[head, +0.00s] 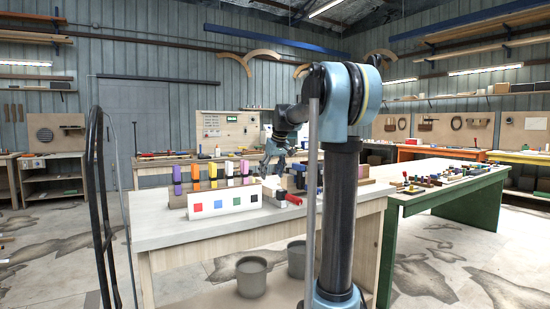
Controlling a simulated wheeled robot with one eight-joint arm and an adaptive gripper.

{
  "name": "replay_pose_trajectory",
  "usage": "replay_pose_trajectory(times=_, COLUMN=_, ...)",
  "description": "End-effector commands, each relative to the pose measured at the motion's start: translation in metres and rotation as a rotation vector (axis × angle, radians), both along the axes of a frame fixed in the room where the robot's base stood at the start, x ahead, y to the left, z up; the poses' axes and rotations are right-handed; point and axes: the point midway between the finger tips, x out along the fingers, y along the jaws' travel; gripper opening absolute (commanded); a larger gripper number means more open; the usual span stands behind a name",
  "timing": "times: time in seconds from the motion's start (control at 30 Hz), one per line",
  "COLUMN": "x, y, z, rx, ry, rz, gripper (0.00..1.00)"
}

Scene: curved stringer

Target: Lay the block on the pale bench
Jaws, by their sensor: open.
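The pale bench (150,238) stands in front of me, with a light grey top and pale wooden sides. I cannot tell which block is the task's. My gripper (268,168) is open above the bench's far part, behind and right of the row. It is small and partly merges with the things behind it; I see nothing clearly held.
A white box (224,200) with coloured squares stands before the row. A red-handled tool (292,199) lies right of it. The bench's front left top is clear. A green-legged bench (455,215) with many small items stands right. A grey bucket (251,277) stands below.

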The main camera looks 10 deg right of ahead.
Motion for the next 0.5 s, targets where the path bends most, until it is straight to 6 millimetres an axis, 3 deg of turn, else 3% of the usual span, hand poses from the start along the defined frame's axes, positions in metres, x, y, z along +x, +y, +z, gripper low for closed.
replay_pose_trajectory(times=0.3, x=-0.021, y=-0.009, z=0.057, rx=0.0, ry=0.0, rz=0.001, gripper=0.61)
replay_pose_trajectory(times=0.5, x=-0.03, y=-0.013, z=0.079, rx=0.0, ry=0.0, rz=0.0, gripper=0.61)
